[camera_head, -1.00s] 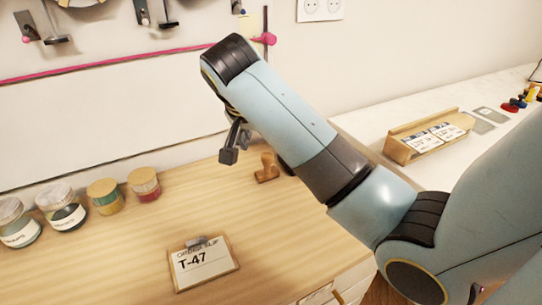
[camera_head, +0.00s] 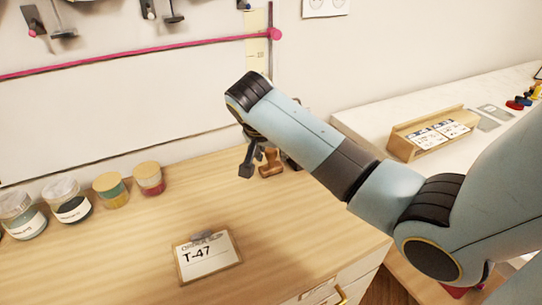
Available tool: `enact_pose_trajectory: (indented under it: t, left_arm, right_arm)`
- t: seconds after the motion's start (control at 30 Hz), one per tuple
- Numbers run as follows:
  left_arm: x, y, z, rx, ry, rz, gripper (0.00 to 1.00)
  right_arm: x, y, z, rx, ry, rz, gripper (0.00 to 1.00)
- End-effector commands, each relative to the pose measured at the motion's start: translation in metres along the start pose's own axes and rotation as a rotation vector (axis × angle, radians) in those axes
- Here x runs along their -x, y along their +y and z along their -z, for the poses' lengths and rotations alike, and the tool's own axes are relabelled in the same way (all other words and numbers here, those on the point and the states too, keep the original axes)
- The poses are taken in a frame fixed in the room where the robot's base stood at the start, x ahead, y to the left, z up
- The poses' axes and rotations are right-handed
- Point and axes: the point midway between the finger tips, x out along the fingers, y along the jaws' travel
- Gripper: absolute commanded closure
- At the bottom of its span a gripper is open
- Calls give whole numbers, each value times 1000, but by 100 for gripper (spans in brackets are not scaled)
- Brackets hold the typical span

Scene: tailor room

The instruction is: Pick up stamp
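The stamp (camera_head: 270,163), brown and wooden with a rounded handle, stands upright on the wooden table near its back right. My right gripper (camera_head: 253,164) hangs from the arm just left of the stamp and close to it. Its dark fingers point down and look apart, with nothing held between them. The wrist hides part of the gripper, and I cannot tell whether a finger touches the stamp. My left gripper is not in view.
Several jars (camera_head: 72,203) line the back left of the table (camera_head: 120,265). A clipboard (camera_head: 207,256) marked T-47 lies at the front. A wooden card holder (camera_head: 433,134) stands on the white counter at right. The table's middle is clear.

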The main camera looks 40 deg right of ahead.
Motion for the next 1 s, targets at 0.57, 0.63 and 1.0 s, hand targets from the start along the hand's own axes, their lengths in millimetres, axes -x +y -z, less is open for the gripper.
enact_pose_trajectory:
  t: [0.57, 0.63, 1.0]
  left_arm:
    - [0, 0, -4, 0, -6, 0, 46]
    - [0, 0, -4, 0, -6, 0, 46]
    - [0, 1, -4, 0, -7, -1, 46]
  right_arm:
    - [1, 0, 0, 0, 0, 0, 100]
    - [2, 0, 1, 0, 0, 1, 100]
    - [40, 9, 24, 0, 5, -1, 100]
